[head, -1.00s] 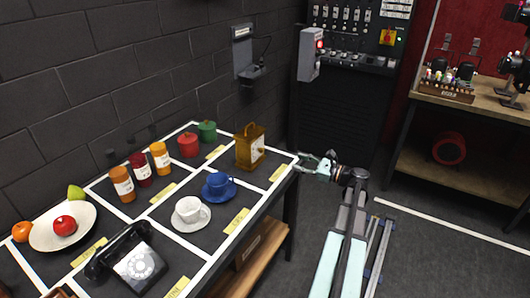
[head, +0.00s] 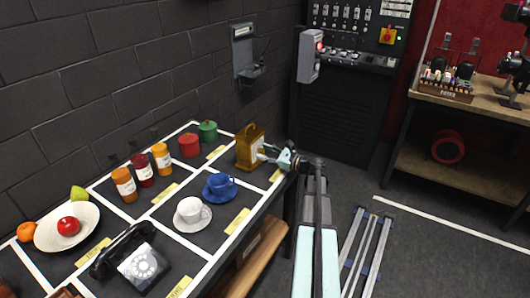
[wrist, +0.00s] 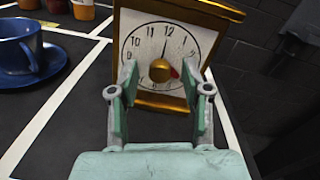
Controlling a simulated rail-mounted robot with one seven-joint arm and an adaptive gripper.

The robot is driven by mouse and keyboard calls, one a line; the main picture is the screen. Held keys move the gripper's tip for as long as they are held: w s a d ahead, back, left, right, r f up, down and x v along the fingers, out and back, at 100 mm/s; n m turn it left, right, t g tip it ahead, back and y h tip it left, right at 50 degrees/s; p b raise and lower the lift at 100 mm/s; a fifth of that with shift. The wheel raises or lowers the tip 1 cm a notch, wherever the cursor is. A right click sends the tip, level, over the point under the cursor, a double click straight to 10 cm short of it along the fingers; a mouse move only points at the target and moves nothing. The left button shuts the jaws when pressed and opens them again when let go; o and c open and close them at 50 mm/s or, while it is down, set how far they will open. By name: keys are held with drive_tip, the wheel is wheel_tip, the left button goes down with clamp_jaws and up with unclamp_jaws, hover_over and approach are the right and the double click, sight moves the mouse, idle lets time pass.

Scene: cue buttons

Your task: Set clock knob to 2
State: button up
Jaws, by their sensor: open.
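The clock is a golden-brown box (head: 246,154) at the right end of the table in the head view. In the wrist view its white dial (wrist: 152,44) faces me, with numerals such as 10, 11 and 12 readable and the right side tilted. A round gold knob (wrist: 159,70) sits at the dial's centre, with a small red mark beside it at the lower right. My gripper (wrist: 158,76) is open, one finger on each side of the knob, apart from it as seen. The lower dial is partly hidden by the fingers. The head view shows my gripper (head: 273,156) at the clock's front.
A blue cup on a saucer (head: 219,186) stands left of the clock, with a white cup (head: 192,210) nearer. Red (head: 189,145) and green (head: 208,131) pots stand behind. A dark wall runs behind the table.

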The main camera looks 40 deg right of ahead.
drive_tip(key=shift+w, duration=0.1)
clamp_jaws()
drive_tip(key=shift+f+n+b, duration=0.1)
drive_tip(key=shift+n+b, duration=0.3)
drive_tip(key=shift+b, duration=0.2)
drive_tip(key=shift+f+n+b, duration=0.1)
drive_tip(key=shift+n+b, duration=0.4)
drive_tip(key=shift+b, duration=0.3)
drive_tip(key=n+b, duration=0.3)
drive_tip(key=b, duration=0.1)
drive_tip(key=n+b, duration=0.3)
drive_tip(key=b, duration=0.1)
drive_tip(key=shift+n, duration=0.4)
drive_tip(key=n+b, duration=0.3)
drive_tip(key=shift+r, duration=0.2)
